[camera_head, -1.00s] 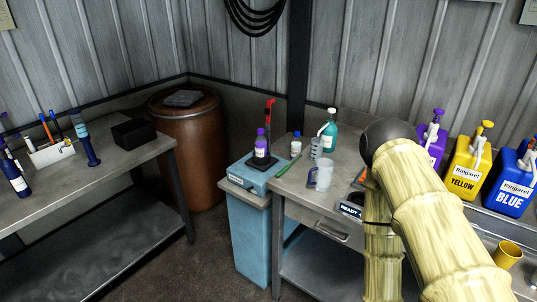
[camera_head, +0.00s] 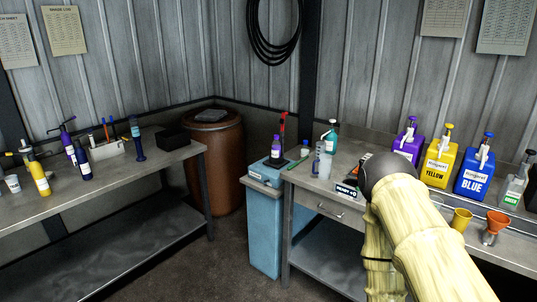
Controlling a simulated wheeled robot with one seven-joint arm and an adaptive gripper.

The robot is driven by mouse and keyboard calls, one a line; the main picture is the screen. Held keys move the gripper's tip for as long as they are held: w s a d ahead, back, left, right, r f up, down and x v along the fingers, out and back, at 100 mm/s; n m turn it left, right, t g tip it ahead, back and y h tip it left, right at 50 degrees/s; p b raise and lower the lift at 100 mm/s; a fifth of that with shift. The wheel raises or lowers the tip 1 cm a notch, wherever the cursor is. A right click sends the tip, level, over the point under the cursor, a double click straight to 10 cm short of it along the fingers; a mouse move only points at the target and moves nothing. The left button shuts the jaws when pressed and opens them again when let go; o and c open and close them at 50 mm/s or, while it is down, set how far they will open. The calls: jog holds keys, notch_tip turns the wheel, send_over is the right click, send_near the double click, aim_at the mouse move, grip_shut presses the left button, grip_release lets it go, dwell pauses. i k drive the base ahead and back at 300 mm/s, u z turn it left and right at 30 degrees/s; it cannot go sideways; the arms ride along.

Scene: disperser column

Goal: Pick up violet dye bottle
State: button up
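Several violet things show. A small bottle with a violet cap and a violet-and-white label (camera_head: 275,149) stands upright on the blue machine (camera_head: 265,172) at the near end of the right bench. A large violet jug with a pump (camera_head: 408,145) stands at the back of the right bench, left of the yellow jug. A slim bottle with a violet pump top (camera_head: 68,145) stands on the left bench. I cannot tell from the pictures which one is the violet dye bottle. My arm in its pale yellow sleeve covers part of the right bench. My gripper is out of view.
The right bench (camera_head: 310,183) also holds a clear jug (camera_head: 323,166), a teal bottle (camera_head: 331,136), yellow (camera_head: 437,163) and blue (camera_head: 475,172) jugs and an orange funnel (camera_head: 496,226). The left bench (camera_head: 100,184) holds bottles and a black box (camera_head: 172,138). Floor shows between the benches.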

aim_at(276, 146)
jog(key=u, duration=0.6)
jog(key=i, duration=0.9)
jog(key=u, duration=0.5)
jog(key=i, duration=1)
jog(key=z, duration=0.5)
